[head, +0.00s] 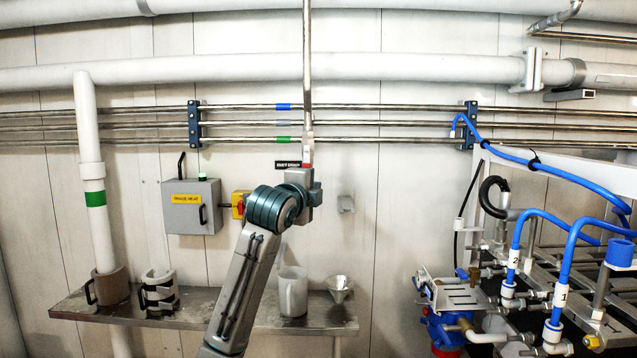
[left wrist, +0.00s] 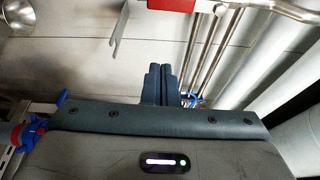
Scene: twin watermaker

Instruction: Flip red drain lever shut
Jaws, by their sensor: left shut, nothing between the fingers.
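A small red piece (head: 307,166), which looks like the drain lever, shows at the foot of a vertical steel pipe (head: 307,70), beside a dark label (head: 287,165). My left gripper (head: 306,190) is right below it in the head view; the wrist hides its fingertips and part of the lever area. In the left wrist view the fingers (left wrist: 160,84) are shut and empty. A red part (left wrist: 171,4) is at the top edge there, cut off, beyond the fingertips and apart from them. The lever's exact position cannot be told. My right gripper is not in view.
A grey control box (head: 191,207) and a yellow-red switch (head: 239,205) are on the wall left of my wrist. A steel shelf (head: 190,318) below holds a white jug (head: 292,291) and a metal funnel (head: 340,288). Blue hoses (head: 560,172) and piping fill the right.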

